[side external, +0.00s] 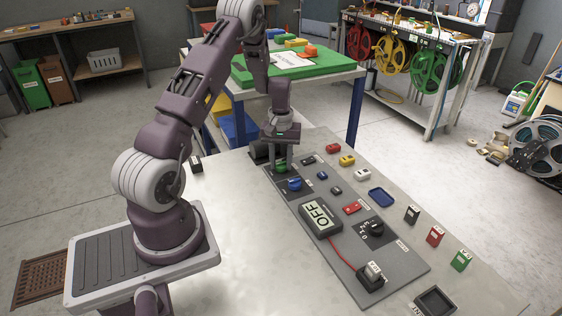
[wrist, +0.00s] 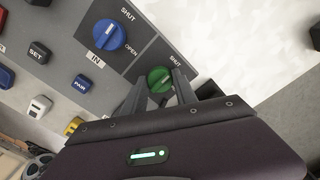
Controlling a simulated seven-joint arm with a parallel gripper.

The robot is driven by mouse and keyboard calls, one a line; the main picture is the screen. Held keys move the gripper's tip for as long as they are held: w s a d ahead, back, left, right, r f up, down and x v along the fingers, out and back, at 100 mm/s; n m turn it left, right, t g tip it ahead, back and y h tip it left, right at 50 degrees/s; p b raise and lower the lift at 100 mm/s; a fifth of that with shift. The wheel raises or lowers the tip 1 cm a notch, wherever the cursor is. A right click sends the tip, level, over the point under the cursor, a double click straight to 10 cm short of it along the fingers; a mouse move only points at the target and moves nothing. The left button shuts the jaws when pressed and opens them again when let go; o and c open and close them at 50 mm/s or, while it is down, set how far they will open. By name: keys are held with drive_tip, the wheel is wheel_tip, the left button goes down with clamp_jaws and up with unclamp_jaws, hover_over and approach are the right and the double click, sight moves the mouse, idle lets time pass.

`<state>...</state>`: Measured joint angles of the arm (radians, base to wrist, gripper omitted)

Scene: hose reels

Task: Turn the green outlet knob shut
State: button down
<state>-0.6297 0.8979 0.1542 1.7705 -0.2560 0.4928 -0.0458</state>
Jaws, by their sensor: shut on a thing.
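The green outlet knob (wrist: 159,79) sits on a dark plate at the end of the grey panel, with a "SHUT" label beside it in the wrist view.
A blue knob (side external: 294,184) labelled "IN" stands close beside the green one.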

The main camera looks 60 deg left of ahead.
sight(281, 163)
drive_tip(key=c, duration=1)
unclamp_jaws()
drive_tip(key=shift+o, duration=0.2)
wheel_tip(281, 163, up, 7)
drive_tip(key=shift+r, duration=0.1)
